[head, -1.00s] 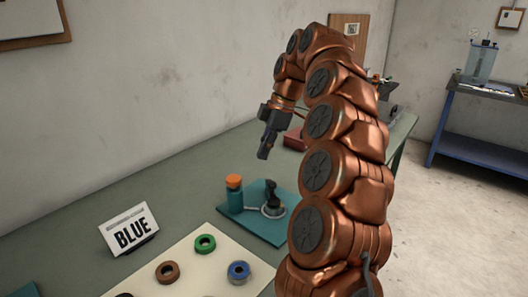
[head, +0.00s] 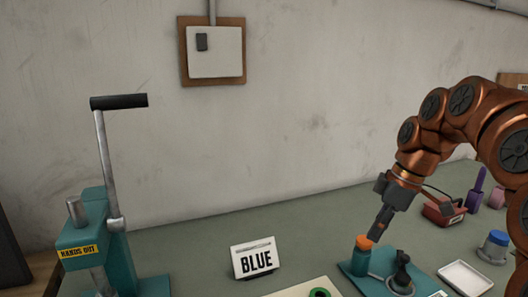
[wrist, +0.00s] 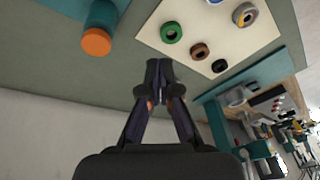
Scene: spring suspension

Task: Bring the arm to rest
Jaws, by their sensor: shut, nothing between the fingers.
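My copper arm reaches in from the right in the head view. My gripper (head: 376,233) points down and hangs above the bench. In the picture it is next to the orange cap (head: 363,243) of a teal cylinder; whether they touch I cannot tell from there. In the wrist view my gripper (wrist: 158,72) has its fingertips together with nothing between them. There the orange cap (wrist: 96,42) lies to the left, apart from the fingers.
A teal lever press (head: 118,250) stands on the left. A BLUE sign (head: 255,259) stands mid-bench. A cream board carries a green ring (wrist: 171,32), a brown ring (wrist: 199,51) and others. A white tray (head: 466,278) and a blue-capped jar (head: 494,247) are on the right.

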